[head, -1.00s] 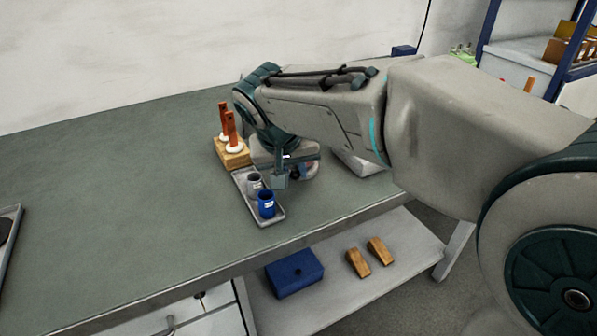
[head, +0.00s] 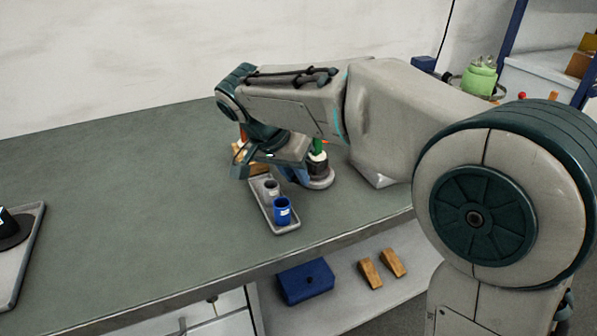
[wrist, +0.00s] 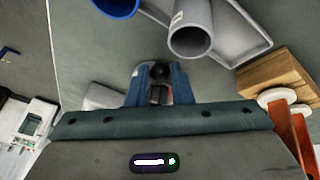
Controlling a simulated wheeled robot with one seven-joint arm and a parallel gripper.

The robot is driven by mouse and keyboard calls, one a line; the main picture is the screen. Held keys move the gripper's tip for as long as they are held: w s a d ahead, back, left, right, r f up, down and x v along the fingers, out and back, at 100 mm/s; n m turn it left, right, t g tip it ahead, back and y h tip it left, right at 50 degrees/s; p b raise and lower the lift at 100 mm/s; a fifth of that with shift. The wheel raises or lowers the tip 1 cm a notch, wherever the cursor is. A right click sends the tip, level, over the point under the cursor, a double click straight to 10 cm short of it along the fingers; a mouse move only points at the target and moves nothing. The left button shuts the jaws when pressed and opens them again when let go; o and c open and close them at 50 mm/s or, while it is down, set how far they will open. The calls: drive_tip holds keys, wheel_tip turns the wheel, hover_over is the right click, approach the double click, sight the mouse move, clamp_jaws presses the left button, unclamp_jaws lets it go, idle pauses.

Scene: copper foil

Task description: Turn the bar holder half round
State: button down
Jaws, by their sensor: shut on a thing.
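My gripper (wrist: 158,90) points down, its two blue fingers closed around a small dark piece topped by a black ball (wrist: 158,70). A light grey base shows below it. In the head view my gripper (head: 291,173) is partly hidden by my arm, beside a round grey base (head: 320,182) with a black, white and green upright part (head: 318,160). This standing piece is probably the bar holder, though its join with the fingers is hidden. A wooden block (wrist: 275,80) with orange bars in white collars (wrist: 278,96) stands apart from the fingers.
Close by, a grey tray (head: 262,215) holds a grey cup (head: 271,188) and a blue cup (head: 282,210). Another tray (head: 28,262) with a dark object lies at the left edge. The bench (head: 130,190) between is clear. A blue box (head: 305,281) sits on the lower shelf.

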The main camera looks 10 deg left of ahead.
drive_tip(key=shift+w+a+r+m+g+h+p, duration=0.1)
drive_tip(key=shift+w+a+m+g+p, duration=0.15)
drive_tip(key=shift+m, duration=0.2)
drive_tip(key=shift+w+a+f+m+g+h+p, duration=0.1)
drive_tip(key=shift+a+m+p, duration=0.1)
drive_tip(key=shift+m+p, duration=0.25)
drive_tip(key=shift+w+a+r+m+g+h+p, duration=0.15)
drive_tip(key=shift+w+a+m+p, duration=0.1)
drive_tip(key=shift+m, duration=0.25)
drive_tip(key=shift+w+a+m+g+p, duration=0.35)
drive_tip(key=shift+m+p, duration=0.2)
drive_tip(key=shift+m, duration=0.35)
drive_tip(key=shift+w, duration=0.1)
drive_tip(key=c, duration=1.3)
unclamp_jaws()
drive_tip(key=p+v, duration=0.3)
drive_tip(key=v, duration=1)
drive_tip(key=shift+a+r+p, duration=0.2)
drive_tip(key=shift+a+p, duration=0.2)
drive_tip(key=shift+a, duration=0.05)
drive_tip(key=shift+w+d, duration=0.1)
